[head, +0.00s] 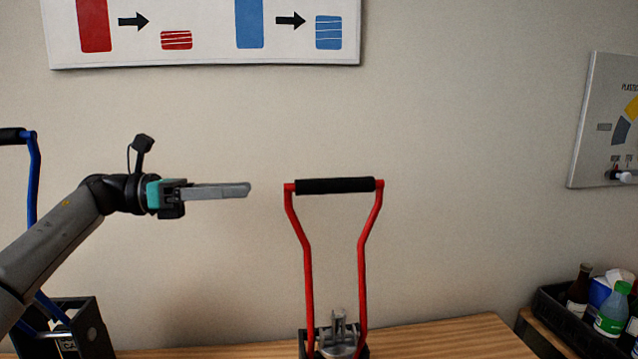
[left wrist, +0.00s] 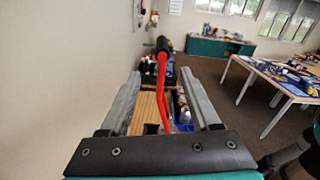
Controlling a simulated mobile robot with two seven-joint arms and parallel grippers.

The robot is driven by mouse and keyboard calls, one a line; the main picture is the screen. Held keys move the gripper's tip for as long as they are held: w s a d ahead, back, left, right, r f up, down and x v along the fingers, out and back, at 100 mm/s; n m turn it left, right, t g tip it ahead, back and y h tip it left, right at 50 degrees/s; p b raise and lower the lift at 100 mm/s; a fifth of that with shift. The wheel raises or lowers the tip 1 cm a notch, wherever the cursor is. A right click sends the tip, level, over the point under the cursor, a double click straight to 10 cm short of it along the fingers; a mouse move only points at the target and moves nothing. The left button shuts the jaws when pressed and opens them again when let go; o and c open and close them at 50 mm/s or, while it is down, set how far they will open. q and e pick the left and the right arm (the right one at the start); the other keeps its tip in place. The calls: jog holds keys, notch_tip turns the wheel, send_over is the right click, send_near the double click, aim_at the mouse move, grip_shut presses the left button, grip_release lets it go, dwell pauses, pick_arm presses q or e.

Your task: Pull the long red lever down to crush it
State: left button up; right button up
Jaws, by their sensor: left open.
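The long red lever (head: 307,262) stands upright as a two-armed frame, with a black grip bar (head: 335,186) across its top. Its foot joins a dark crusher with a grey metal part (head: 339,335) on the wooden table. My left gripper (head: 248,190) is open and empty, pointing right, a short gap left of the grip bar and at about its height. In the left wrist view, the red lever (left wrist: 161,85) and its black grip (left wrist: 162,44) show ahead, in line with the space between the two spread fingers. My right gripper is in neither view.
A blue lever (head: 34,180) on another dark crusher (head: 91,328) stands at the left, partly behind my arm. A black crate (head: 552,318) with bottles is at the far right. The wall behind carries a picture board (head: 205,50). Air around the red lever is clear.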

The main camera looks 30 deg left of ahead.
aim_at(322, 181)
pick_arm(q)
jog(key=p+x, duration=0.4)
jog(key=x, duration=0.9)
jog(key=shift+d+r, duration=0.15)
jog(key=shift+d, duration=0.15)
jog(key=shift+w+d, duration=0.4)
jog(key=shift+d, duration=0.2)
grip_shut()
dwell(0.3)
